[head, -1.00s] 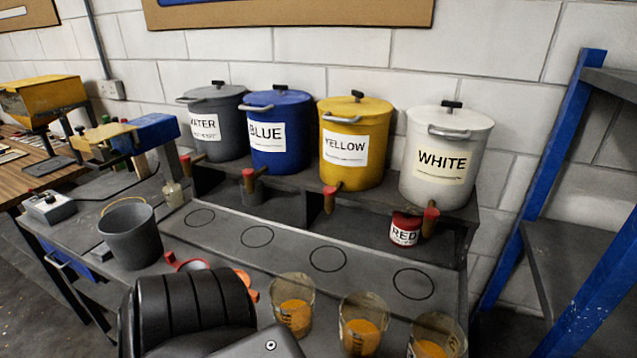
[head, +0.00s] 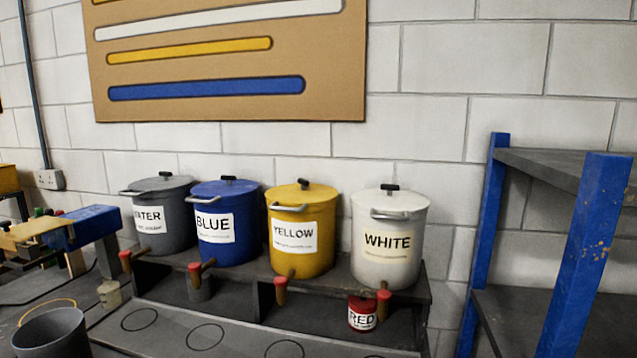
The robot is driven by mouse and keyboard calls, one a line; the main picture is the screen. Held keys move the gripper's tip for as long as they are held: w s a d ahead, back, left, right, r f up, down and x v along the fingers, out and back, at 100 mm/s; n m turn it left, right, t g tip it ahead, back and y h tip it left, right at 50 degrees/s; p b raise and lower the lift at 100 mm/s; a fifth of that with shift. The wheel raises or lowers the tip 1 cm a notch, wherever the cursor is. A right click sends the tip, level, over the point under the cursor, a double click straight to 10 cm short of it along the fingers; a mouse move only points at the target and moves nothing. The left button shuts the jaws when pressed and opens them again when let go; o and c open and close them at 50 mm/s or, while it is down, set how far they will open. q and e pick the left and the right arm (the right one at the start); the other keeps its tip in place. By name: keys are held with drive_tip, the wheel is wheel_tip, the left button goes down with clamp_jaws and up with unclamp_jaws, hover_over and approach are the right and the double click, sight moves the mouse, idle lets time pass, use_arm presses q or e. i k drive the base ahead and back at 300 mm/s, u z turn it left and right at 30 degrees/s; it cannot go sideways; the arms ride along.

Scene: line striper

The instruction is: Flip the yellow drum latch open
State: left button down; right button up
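The yellow drum (head: 318,258) stands upright on the raised shelf, between the blue drum (head: 243,245) and the white drum (head: 362,275). It has a white label, a lid with a dark knob, and a grey bar-shaped latch or handle (head: 288,208) across its upper front, lying against the rim. A tap with a red end (head: 281,283) sticks out below it. Neither of my grippers is in the head view.
A grey water drum (head: 170,238) stands at the left end of the row. A red tin (head: 362,318) sits under the shelf. A blue shelving frame (head: 590,240) stands at right. A grey bucket (head: 60,335) is at lower left. A board with coloured stripes (head: 225,60) hangs above.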

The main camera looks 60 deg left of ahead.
sight(305, 183)
drive_tip(key=z, duration=1)
drive_tip(key=k, duration=1.15)
drive_tip(key=u, duration=1.25)
drive_tip(key=i, duration=0.5)
drive_tip(key=u, duration=0.5)
